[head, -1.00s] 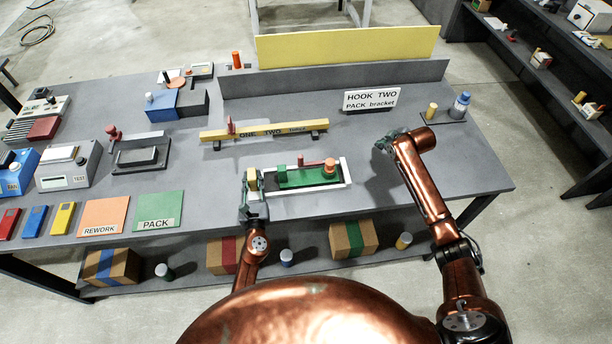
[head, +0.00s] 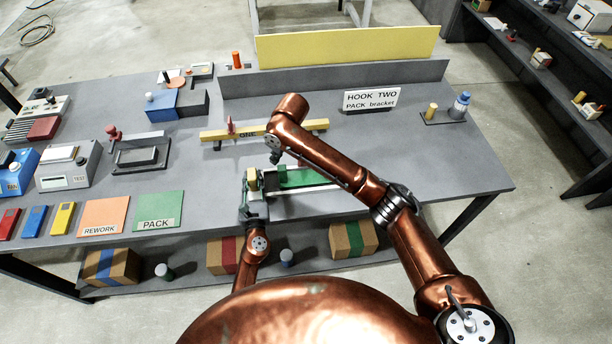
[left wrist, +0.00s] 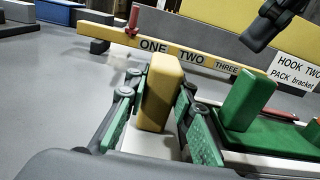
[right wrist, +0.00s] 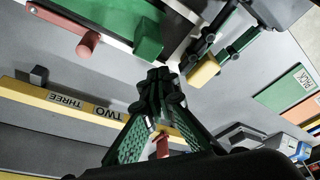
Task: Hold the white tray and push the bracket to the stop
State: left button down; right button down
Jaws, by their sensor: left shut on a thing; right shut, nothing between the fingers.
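The white tray (head: 292,191) lies on the bench, partly hidden behind my right arm. My left gripper (head: 254,188) is shut on the yellow block (left wrist: 160,92) at the tray's left end. The green bracket (head: 300,178) lies in the tray. Its upright green block (left wrist: 247,98) stands right of the yellow block, with a gap between them. My right gripper (head: 275,158) is shut and empty, above the bench behind the tray's left part. It also shows in the left wrist view (left wrist: 268,28).
A yellow bar (left wrist: 190,56) marked ONE, TWO, THREE stands behind the tray. A HOOK TWO sign (head: 371,99) stands back right. The green PACK mat (head: 160,210) and orange REWORK mat (head: 104,216) lie left.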

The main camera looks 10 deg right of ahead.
aim_at(269, 182)
pick_arm(q)
jog(key=shift+a+f, duration=0.1)
jog(key=shift+f, duration=0.1)
pick_arm(e)
jog(key=shift+m, duration=0.3)
jog(key=shift+s+a+f, duration=0.1)
jog(key=shift+a+f, duration=0.25)
jog(key=shift+f, duration=1.3)
jog(key=shift+s+a+f, duration=0.1)
jog(key=shift+a+f, duration=0.2)
jog(key=shift+f, duration=1.4)
jog(key=shift+s+a+f, duration=0.1)
jog(key=shift+a+f, duration=0.25)
jog(key=shift+f, duration=1.3)
jog(key=shift+d, duration=0.1)
jog(key=shift+d, duration=0.3)
jog(key=shift+a, duration=0.7)
notch_tip(269, 182, up, 7)
